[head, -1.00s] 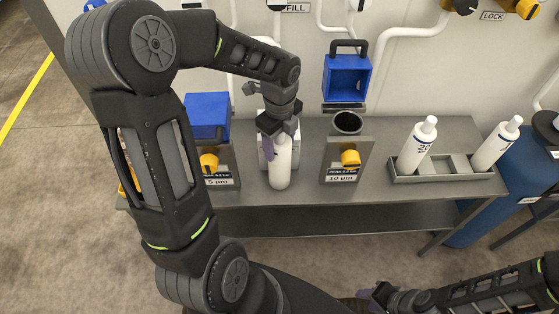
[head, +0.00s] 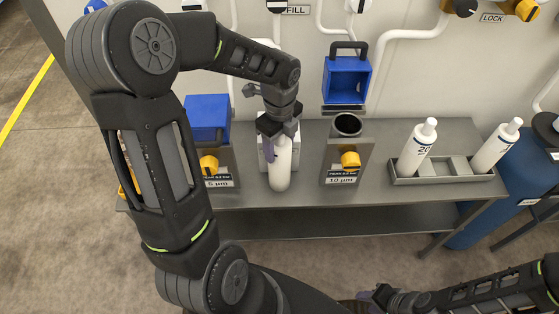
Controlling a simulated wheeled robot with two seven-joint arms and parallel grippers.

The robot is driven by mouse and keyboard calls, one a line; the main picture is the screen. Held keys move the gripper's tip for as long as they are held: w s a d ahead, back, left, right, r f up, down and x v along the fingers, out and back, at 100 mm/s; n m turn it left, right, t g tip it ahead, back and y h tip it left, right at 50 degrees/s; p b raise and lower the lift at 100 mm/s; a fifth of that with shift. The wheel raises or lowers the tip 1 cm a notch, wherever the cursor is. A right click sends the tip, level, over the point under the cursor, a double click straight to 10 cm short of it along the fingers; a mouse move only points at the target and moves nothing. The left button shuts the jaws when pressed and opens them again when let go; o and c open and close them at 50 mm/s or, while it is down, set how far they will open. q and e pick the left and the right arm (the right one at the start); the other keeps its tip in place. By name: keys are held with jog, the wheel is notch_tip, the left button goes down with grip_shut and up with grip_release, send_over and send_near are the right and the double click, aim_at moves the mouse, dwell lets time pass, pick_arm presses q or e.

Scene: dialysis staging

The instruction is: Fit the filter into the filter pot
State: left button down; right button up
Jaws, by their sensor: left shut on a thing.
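My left gripper (head: 277,130) is shut around the upper part of a white cylindrical filter (head: 280,168). The filter is upright over the bench, between the two pot stations; I cannot tell whether its base touches the bench. To its right is an open dark filter pot (head: 347,125) on a grey stand labelled 10 µm, with a yellow valve handle (head: 350,160). Its blue cap (head: 346,80) with a black handle is raised behind it. My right gripper (head: 376,296) is low at the bottom edge, away from the bench; its jaw opening is unclear.
A 5 µm station with a blue cap (head: 207,113) stands left, partly behind my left arm. A grey rack (head: 441,178) at right holds two white filters (head: 417,147) (head: 496,146) with an empty slot between. White pipes run along the back wall.

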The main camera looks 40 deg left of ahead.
pick_arm(q)
jog(key=shift+r, duration=0.15)
notch_tip(320, 180, up, 18)
dwell(0.7)
jog(key=shift+f, duration=0.2)
dwell(0.7)
